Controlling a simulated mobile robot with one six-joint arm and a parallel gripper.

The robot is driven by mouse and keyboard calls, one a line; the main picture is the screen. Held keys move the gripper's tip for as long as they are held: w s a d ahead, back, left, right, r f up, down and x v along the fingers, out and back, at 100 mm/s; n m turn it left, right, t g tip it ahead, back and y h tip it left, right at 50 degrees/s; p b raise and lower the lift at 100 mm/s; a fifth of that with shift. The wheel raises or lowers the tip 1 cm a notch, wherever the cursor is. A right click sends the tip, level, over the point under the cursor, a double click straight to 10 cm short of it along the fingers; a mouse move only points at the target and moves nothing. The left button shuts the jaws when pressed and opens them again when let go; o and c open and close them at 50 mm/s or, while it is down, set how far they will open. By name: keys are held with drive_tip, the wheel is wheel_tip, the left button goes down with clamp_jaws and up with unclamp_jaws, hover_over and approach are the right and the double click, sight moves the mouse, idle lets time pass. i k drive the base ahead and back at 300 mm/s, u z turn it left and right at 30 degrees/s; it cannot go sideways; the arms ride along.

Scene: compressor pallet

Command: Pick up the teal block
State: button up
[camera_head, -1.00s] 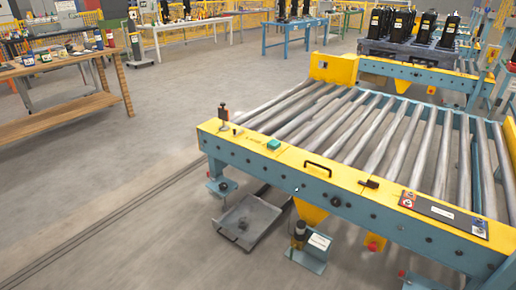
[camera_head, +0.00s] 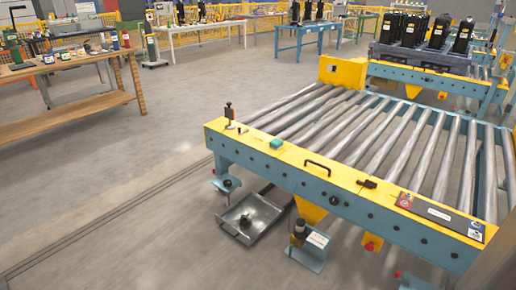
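A small teal block (camera_head: 277,143) lies on the yellow top plate (camera_head: 296,157) at the near end of the roller conveyor. It sits between a dark upright knob (camera_head: 229,114) on its left and a black handle (camera_head: 317,167) on its right. Nothing covers it in the head view. My gripper is not in view.
The conveyor's metal rollers (camera_head: 375,140) stretch behind the plate. A grey metal tray (camera_head: 262,213) is on the floor below its front. A wooden workbench (camera_head: 75,70) with jars stands at the left. The floor left of the conveyor is clear.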

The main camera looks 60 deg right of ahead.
sight(276, 144)
drive_tip(key=z, duration=0.05)
drive_tip(key=k, duration=0.2)
drive_tip(key=u, duration=1.6)
drive_tip(key=k, duration=1.35)
drive_tip(key=z, duration=1.3)
drive_tip(key=i, duration=1.25)
drive_tip(key=z, duration=0.2)
